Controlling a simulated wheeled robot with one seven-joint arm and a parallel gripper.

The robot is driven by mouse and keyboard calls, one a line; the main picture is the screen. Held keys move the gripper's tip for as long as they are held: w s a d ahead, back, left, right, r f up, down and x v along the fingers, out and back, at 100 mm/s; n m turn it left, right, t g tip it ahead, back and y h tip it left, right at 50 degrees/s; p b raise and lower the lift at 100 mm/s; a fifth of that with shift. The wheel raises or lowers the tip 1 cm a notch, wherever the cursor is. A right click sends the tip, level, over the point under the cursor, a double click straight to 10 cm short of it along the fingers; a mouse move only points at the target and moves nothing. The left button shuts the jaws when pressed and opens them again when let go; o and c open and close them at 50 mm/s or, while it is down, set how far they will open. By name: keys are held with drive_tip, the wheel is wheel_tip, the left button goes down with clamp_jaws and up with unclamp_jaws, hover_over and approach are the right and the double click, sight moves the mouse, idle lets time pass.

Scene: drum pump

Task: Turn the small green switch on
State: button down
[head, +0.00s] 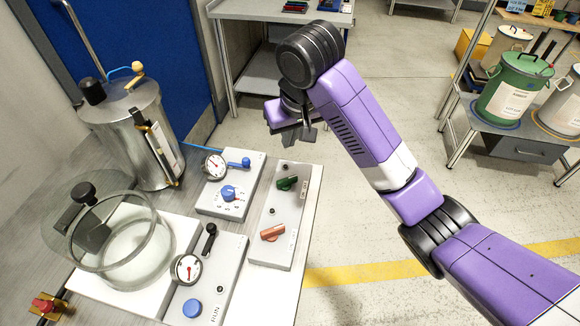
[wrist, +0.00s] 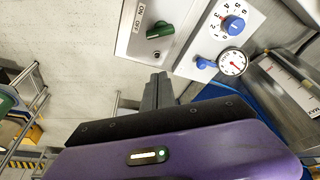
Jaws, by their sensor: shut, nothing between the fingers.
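The small green switch (head: 287,183) is a rotary handle at the far end of a grey panel (head: 262,250) on the bench. In the wrist view the green switch (wrist: 160,32) lies slanted, with small ON and OFF lettering beside it; which one it points to I cannot tell. My gripper (head: 304,139) is above and beyond the panel's far end in the head view, apart from the switch. In the wrist view its fingers (wrist: 158,80) are shut and empty, just below the panel's edge in the picture.
An orange switch (head: 272,232) sits nearer on the same panel. To its left are a panel with a blue dial (head: 229,193) and gauge (head: 215,165), a glass vessel (head: 125,240) and a steel drum (head: 135,125). Open floor lies right of the bench.

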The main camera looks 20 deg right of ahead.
sight(287, 182)
drive_tip(key=shift+f, duration=0.1)
drive_tip(key=b+x, duration=0.1)
drive_tip(key=x, duration=0.8)
drive_tip(key=shift+w+f, duration=0.15)
drive_tip(key=shift+f, duration=0.2)
drive_tip(key=shift+s, duration=1.95)
drive_tip(key=shift+p, duration=0.45)
